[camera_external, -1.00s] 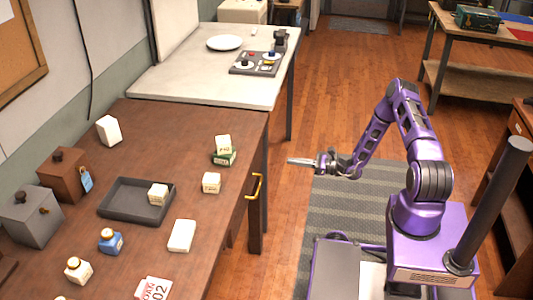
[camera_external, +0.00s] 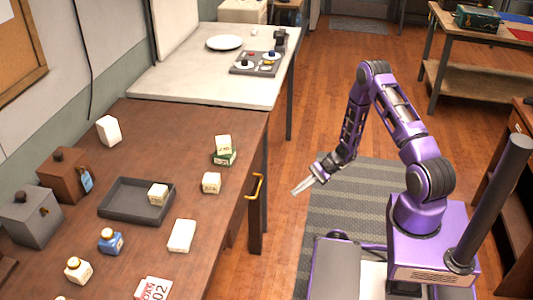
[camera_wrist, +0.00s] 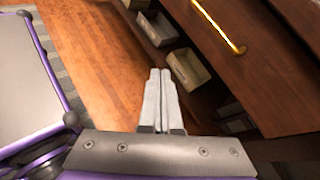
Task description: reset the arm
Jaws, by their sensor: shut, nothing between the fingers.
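My gripper (camera_external: 304,186) is shut and empty. In the external view it hangs over the floor to the right of the brown wooden table (camera_external: 100,240), pointing down and to the left, apart from everything. In the wrist view the two grey fingers of my gripper (camera_wrist: 160,100) lie side by side with nothing between them. My purple arm is folded with its elbow raised above its base.
The table has a brass handle (camera_external: 255,186) and holds a black tray (camera_external: 115,203), small boxes and bottles. Bins (camera_wrist: 187,70) stand under it in the wrist view. A white counter (camera_external: 190,80) stands behind. The wooden floor (camera_external: 330,95) is mostly clear.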

